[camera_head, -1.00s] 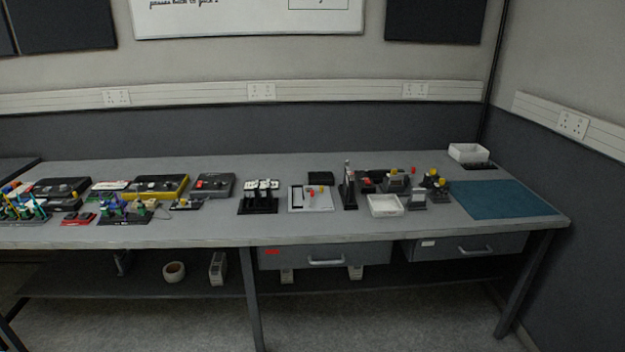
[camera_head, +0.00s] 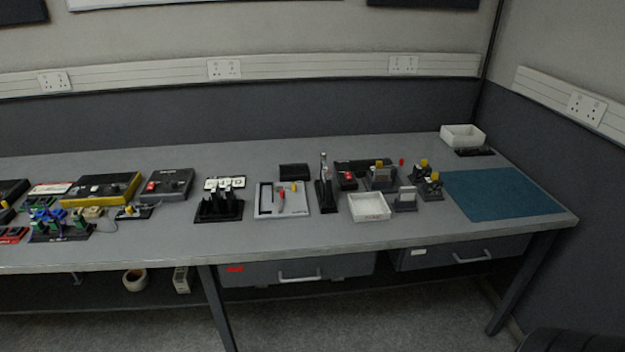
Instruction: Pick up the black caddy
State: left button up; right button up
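Several black items stand on the grey workbench (camera_head: 120,240), and I cannot tell for certain which is the black caddy. One is a black rack (camera_head: 218,207) with upright black pieces and white labels behind it. Another is a narrow black stand (camera_head: 325,197) with a tall upright, right of the grey tray. A low black box (camera_head: 294,172) lies behind the tray. Neither of my grippers is in view.
A grey tray (camera_head: 265,209) holds small red and yellow parts. A white bin (camera_head: 369,207) stands near the front, another white bin (camera_head: 462,136) at the back right. A blue mat (camera_head: 500,193) is bare. Drawers (camera_head: 300,270) sit under the bench edge.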

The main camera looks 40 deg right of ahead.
aim_at(326, 191)
jog(key=i+l+u, duration=0.1)
jog(key=l+u, duration=0.2)
jog(key=l, duration=0.6)
jog(key=l+u, duration=0.3)
jog(key=l, duration=0.6)
